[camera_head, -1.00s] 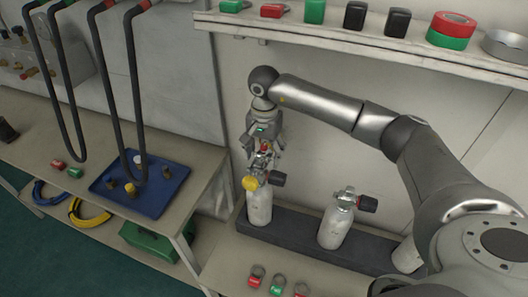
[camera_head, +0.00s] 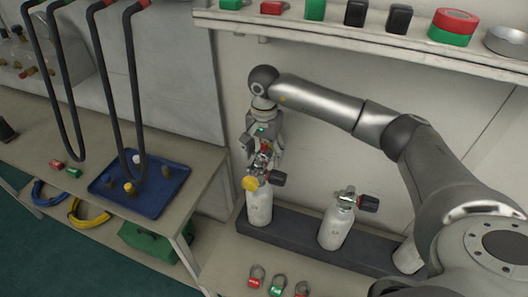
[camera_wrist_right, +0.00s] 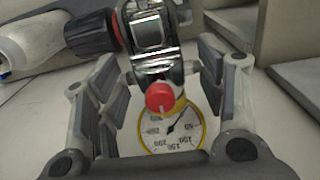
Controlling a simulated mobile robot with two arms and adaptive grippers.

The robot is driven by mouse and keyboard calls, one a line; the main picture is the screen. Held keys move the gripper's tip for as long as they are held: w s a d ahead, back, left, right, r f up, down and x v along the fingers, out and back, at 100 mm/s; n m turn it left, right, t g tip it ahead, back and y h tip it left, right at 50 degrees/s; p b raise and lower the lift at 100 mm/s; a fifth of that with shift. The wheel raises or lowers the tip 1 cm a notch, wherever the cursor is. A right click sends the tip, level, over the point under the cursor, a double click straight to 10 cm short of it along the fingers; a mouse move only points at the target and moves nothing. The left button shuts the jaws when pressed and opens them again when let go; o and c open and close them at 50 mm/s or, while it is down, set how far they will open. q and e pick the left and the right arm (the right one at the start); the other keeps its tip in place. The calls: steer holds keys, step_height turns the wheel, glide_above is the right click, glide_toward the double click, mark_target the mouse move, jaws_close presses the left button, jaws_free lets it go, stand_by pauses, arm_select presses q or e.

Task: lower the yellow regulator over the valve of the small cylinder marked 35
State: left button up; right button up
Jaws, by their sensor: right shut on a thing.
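The yellow regulator shows as a yellow round part (camera_head: 250,183) in the head view, at the valve of the leftmost white cylinder (camera_head: 259,208). Its marking is too small to read. In the right wrist view, a yellow-rimmed gauge (camera_wrist_right: 172,130), a red cap (camera_wrist_right: 160,97) and a chrome body (camera_wrist_right: 152,45) lie between the fingers. My right gripper (camera_head: 262,150) points down above this cylinder, shut on the regulator. The valve's black knob (camera_head: 278,179) sticks out to the right. I cannot tell whether the regulator is fully seated. My left gripper is out of view.
Two more cylinders stand to the right in the dark rack (camera_head: 290,238), one in the middle (camera_head: 336,226) and one partly hidden by my arm (camera_head: 407,256). A blue tray (camera_head: 140,190) is left; a shelf (camera_head: 330,40) runs above.

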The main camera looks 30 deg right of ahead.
steer(key=shift+f+b, duration=0.3)
steer(key=shift+b, duration=0.05)
steer(key=o, duration=1.6)
steer(key=shift+f, duration=0.1)
step_height(320, 180, up, 8)
steer(key=shift+f, duration=0.2)
